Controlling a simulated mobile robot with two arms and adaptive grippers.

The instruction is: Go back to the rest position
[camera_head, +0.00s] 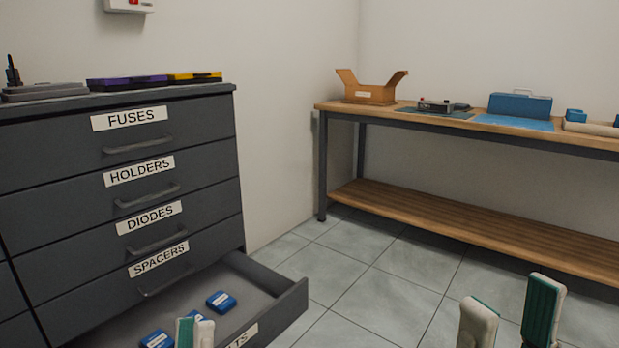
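My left gripper (195,332) shows only as pale and green fingertips at the bottom edge, in front of the open drawer. Its tips look close together, and I cannot tell whether they are shut. My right gripper (510,316) is at the bottom right, its two pale, green-padded fingers apart with nothing between them. Only the finger ends of both grippers are in view.
A grey cabinet (190,112) stands left, its bottom drawer (292,302) pulled out with blue boxes (221,301) inside. A wooden workbench (470,125) along the back right carries a cardboard box (370,94) and a blue case (520,106). Tiled floor between them is clear.

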